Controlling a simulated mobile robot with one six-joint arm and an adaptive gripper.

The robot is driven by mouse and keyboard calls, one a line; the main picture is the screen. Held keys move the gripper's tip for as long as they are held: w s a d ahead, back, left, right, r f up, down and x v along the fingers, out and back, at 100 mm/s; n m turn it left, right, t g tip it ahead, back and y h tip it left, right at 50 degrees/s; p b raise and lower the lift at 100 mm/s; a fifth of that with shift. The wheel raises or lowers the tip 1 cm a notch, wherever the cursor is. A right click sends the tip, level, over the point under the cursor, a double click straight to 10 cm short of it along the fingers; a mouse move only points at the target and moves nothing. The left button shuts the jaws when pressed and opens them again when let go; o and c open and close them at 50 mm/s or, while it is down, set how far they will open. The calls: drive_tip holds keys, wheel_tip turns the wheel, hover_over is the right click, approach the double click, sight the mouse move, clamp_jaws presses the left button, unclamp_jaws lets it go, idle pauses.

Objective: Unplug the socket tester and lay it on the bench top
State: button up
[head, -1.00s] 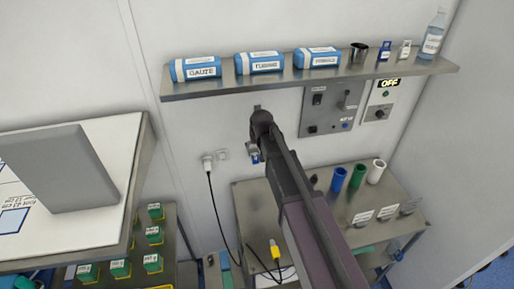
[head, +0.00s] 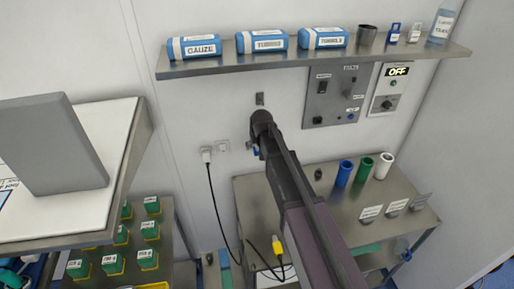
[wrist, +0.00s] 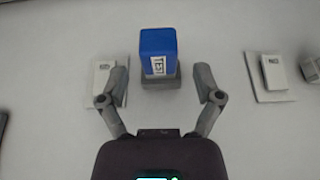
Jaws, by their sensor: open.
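The socket tester (wrist: 158,55) is a blue block with a white label. In the wrist view it sits on a grey socket on the pale wall. My gripper (wrist: 162,78) is open, with one finger to the left and one to the right of the tester's near end, and neither clearly touches it. In the head view my arm hides most of the tester, and only a bit of blue (head: 256,152) shows by the gripper. The steel bench top (head: 330,205) lies below and to the right, partly hidden by my arm.
Switch plates (wrist: 272,78) flank the tester. A white plug (head: 206,152) with a black cable is left of it. A shelf (head: 300,62) with blue packs runs above.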

drive_tip(key=shift+w+f+b, duration=0.25)
drive_tip(key=shift+f+b, duration=0.2)
drive_tip(key=shift+f, duration=0.25)
drive_tip(key=shift+c, duration=0.2)
clamp_jaws()
